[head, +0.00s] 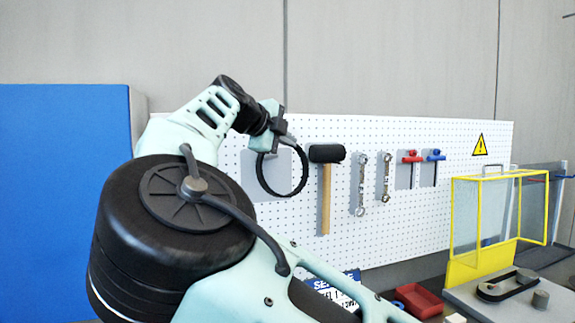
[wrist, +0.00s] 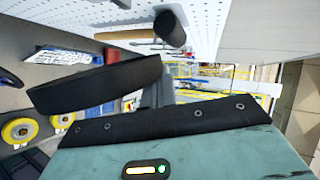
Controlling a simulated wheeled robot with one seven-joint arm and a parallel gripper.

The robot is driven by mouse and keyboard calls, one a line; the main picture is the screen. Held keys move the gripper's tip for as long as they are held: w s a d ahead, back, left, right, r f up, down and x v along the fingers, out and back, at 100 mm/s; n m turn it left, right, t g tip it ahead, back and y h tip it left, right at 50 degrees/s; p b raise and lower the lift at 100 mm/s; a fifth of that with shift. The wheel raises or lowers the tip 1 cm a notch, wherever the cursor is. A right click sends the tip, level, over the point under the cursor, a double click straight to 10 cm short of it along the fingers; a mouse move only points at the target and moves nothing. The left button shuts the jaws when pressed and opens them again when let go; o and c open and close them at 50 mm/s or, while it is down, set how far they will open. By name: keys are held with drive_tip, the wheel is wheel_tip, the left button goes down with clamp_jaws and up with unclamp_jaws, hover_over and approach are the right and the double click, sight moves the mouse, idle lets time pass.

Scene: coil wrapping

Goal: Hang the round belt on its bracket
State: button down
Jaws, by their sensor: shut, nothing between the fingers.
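The round belt (head: 284,195) is a black ring hanging upright in front of the white pegboard, left of the mallet. My gripper (head: 279,129) is at the top of the ring, shut with nothing visibly held. A grey backing panel (head: 247,172) is on the board behind the ring. The bracket is hidden by my gripper and the belt's top, so I cannot tell how the belt rests on it.
A mallet (head: 326,195) hangs just right of the belt; it also shows in the wrist view (wrist: 170,28). Wrenches (head: 361,185) and red and blue T-handle tools (head: 412,158) hang farther right. A yellow frame guard (head: 465,215) and red tray (head: 418,300) stand lower right.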

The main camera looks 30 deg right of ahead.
wheel_tip(320, 180, down, 2)
drive_tip(key=shift+f+b, duration=0.1)
drive_tip(key=shift+b, duration=0.4)
drive_tip(key=shift+w+d+p, duration=0.3)
drive_tip(key=shift+w+p, duration=0.65)
drive_tip(key=shift+w, duration=0.5)
drive_tip(key=shift+w+d+p, duration=0.3)
drive_tip(key=shift+w+p, duration=0.65)
drive_tip(key=shift+w, duration=0.45)
drive_tip(key=shift+w+d+p, duration=0.3)
drive_tip(key=shift+w+p, duration=0.65)
drive_tip(key=shift+w, duration=0.5)
drive_tip(key=shift+w+d+f+p, duration=0.1)
drive_tip(key=shift+w+f+p, duration=0.05)
drive_tip(key=shift+w+p, duration=0.4)
drive_tip(key=shift+f, duration=0.9)
drive_tip(key=shift+s+f, duration=0.1)
drive_tip(key=shift+f, duration=0.05)
drive_tip(key=c, duration=1.8)
unclamp_jaws()
drive_tip(key=shift+a+b, duration=0.4)
drive_tip(key=shift+b, duration=0.05)
drive_tip(key=shift+o, duration=0.8)
drive_tip(key=r+b+v, duration=0.1)
drive_tip(key=b+v, duration=0.3)
drive_tip(key=v, duration=1.3)
drive_tip(key=shift+s+d+r, duration=0.2)
drive_tip(key=shift+r, duration=0.05)
